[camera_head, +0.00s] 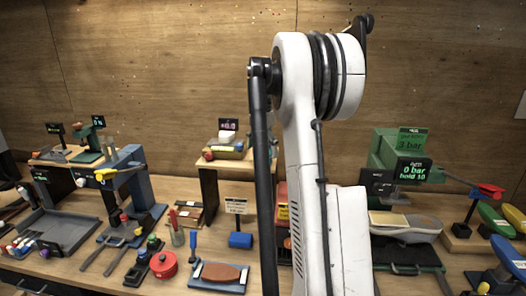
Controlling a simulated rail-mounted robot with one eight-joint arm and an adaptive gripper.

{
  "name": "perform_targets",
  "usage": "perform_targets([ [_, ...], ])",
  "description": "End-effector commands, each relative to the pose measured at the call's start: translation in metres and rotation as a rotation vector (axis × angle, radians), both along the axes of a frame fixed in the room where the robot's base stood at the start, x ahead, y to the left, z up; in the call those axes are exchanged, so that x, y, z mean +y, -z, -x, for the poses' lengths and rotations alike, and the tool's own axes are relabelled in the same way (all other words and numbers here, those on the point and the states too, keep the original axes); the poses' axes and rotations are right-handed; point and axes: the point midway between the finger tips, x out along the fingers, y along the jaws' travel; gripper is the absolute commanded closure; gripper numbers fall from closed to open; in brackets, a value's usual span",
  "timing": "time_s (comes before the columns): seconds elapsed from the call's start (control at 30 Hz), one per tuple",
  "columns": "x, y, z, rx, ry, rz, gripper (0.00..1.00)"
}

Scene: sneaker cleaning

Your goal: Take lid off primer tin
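A round red tin (163,265) with a small knob-like piece on top stands on the bench at the lower left of the middle. It looks like the primer tin, but no label on it can be read. Its top appears to be covered. My white arm rises through the middle of the view and hides part of the bench. My gripper is not in view, so I cannot tell where it is relative to the tin.
A blue tray with a brown sole-shaped piece (220,272) lies right of the tin. Small bottles (144,256) stand close on its left. A grey tray (62,228) and a blue clamp stand (138,190) are further left. A green press (398,160) stands at right.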

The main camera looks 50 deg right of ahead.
Motion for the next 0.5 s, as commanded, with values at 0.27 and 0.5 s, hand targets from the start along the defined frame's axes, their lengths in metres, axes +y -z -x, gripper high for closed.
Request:
perform_targets([
  [0.27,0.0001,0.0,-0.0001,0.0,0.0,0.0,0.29],
  [0.5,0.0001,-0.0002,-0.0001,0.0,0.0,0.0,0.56],
])
